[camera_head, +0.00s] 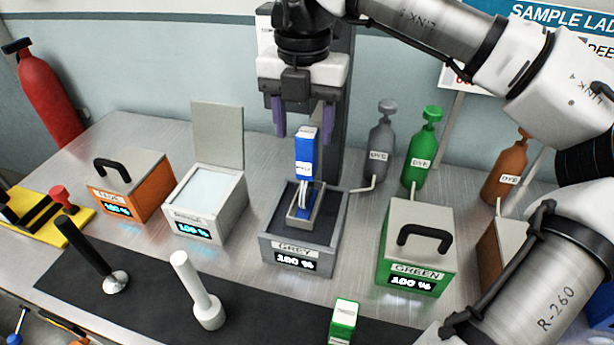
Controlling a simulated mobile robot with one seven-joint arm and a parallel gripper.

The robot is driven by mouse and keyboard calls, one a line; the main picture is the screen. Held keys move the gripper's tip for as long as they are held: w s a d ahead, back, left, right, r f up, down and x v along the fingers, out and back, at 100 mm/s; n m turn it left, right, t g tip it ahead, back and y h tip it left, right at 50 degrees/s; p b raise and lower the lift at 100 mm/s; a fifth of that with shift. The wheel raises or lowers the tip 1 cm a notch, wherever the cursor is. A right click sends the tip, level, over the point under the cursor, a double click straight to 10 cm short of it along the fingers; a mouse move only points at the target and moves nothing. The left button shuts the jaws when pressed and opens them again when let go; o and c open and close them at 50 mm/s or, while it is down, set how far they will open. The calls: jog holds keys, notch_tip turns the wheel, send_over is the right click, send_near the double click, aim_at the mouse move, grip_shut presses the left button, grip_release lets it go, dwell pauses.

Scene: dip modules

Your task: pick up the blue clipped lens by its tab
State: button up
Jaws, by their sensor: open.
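The blue clipped lens shows its tall blue tab (306,154) with a small white label. Below the tab, the pale lens part (305,199) sits in a small metal frame in the open box labelled GREY (290,250). The tab stands upright above the box. My gripper (304,132) points down from above with its two purple fingers apart. The fingertips are on either side of the tab's top in the picture. I cannot tell whether they touch it or differ in depth. No grip on the tab shows.
Left stand an open white-liquid box (206,200) with its lid up and a closed orange box (131,186). Right is the closed green box (417,245). Grey (380,145) and green (422,150) bottles stand behind. A green tabbed piece (342,320) is on the dark mat (265,318) in front.

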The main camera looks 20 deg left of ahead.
aim_at(307, 152)
jog(key=shift+w+d+f+p, duration=0.15)
jog(key=shift+f+p, duration=0.3)
jog(key=shift+f, duration=0.9)
jog(key=shift+s+d+f+p, duration=0.1)
jog(key=shift+f+p, duration=0.35)
jog(key=shift+f, duration=0.85)
grip_shut()
